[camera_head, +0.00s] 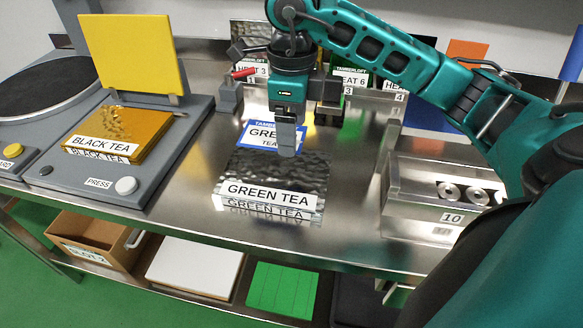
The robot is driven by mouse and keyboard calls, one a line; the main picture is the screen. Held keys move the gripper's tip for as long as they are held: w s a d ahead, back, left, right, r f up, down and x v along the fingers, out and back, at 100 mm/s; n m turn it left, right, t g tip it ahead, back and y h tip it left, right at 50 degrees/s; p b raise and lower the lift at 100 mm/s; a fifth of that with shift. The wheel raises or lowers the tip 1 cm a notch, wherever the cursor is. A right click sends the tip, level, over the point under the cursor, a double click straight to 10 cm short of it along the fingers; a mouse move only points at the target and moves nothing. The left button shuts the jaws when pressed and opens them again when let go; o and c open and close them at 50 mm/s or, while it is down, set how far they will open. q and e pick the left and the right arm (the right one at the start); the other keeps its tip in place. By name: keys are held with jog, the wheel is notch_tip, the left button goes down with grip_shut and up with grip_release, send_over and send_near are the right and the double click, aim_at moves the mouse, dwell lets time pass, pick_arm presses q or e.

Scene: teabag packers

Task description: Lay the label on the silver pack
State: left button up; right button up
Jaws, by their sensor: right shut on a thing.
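The label (256,132), a white card with a blue border reading GREEN TEA, is at the far edge of the silver pack in the head view. My right gripper (287,153) points down and is shut on the label's right part, hiding some of its print. The silver pack (270,173) is crinkled and shiny and lies on the metal bench, with a white GREEN TEA strip at its front. I cannot tell whether the label touches the pack. My left gripper is not in view.
A gold BLACK TEA pack (128,128) sits on a grey press (60,170) with a raised yellow plate (133,55) at left. A metal bin (415,208) marked 10 stands at right. Label holders line the back. Bare bench (180,205) lies left of the silver pack.

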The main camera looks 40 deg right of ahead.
send_over(292, 175)
notch_tip(292, 175, down, 5)
jog(key=shift+r, duration=0.1)
jog(key=shift+f, duration=2.15)
jog(key=shift+f, duration=0.15)
jog(key=o, duration=0.9)
jog(key=shift+o, duration=0.2)
jog(key=shift+r, duration=0.5)
notch_tip(292, 175, up, 12)
jog(key=shift+f+p, duration=0.25)
jog(key=shift+p, duration=0.15)
